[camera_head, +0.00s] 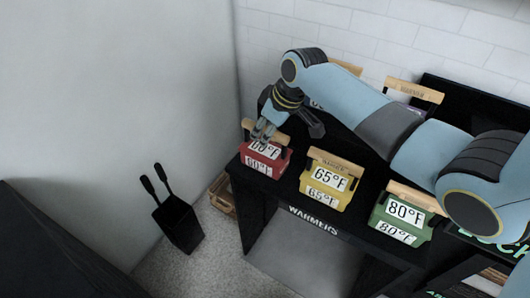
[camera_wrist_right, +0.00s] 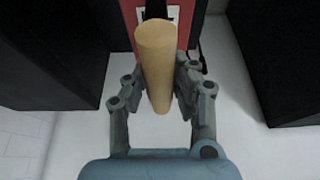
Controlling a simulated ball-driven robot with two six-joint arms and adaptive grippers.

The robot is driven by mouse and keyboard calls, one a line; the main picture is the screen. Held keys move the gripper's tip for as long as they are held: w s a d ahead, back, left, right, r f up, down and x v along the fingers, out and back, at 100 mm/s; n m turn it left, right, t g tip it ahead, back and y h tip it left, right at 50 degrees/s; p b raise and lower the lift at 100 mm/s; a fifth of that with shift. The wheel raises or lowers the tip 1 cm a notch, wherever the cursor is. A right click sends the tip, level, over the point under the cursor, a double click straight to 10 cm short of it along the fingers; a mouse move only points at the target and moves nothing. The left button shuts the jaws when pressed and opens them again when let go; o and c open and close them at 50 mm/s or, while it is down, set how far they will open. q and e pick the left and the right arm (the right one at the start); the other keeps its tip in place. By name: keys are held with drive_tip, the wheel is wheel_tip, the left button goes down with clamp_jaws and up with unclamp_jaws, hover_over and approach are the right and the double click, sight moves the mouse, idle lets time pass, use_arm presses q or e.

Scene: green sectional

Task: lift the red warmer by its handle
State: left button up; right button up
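The red warmer (camera_head: 267,168) stands at the left end of the black stand in the head view, with a white temperature label on its front and a light wooden bar handle (camera_head: 279,141) on top. My right gripper (camera_head: 262,135) reaches down over it from behind and hides part of the handle. In the right wrist view the wooden handle (camera_wrist_right: 158,70) lies between my right fingers (camera_wrist_right: 160,80), which appear to press on it from both sides. A strip of the warmer's red body (camera_wrist_right: 184,30) shows beyond it. My left gripper is not in view.
A yellow warmer (camera_head: 325,186) and a green warmer (camera_head: 400,216) stand to the right on the black stand (camera_head: 285,197). More wooden-handled items stand behind, partly hidden by my right arm. A black bin with two handles (camera_head: 178,222) and a wooden crate (camera_head: 222,195) are on the floor.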

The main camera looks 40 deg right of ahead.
clamp_jaws()
drive_tip(key=shift+w+r, duration=0.1)
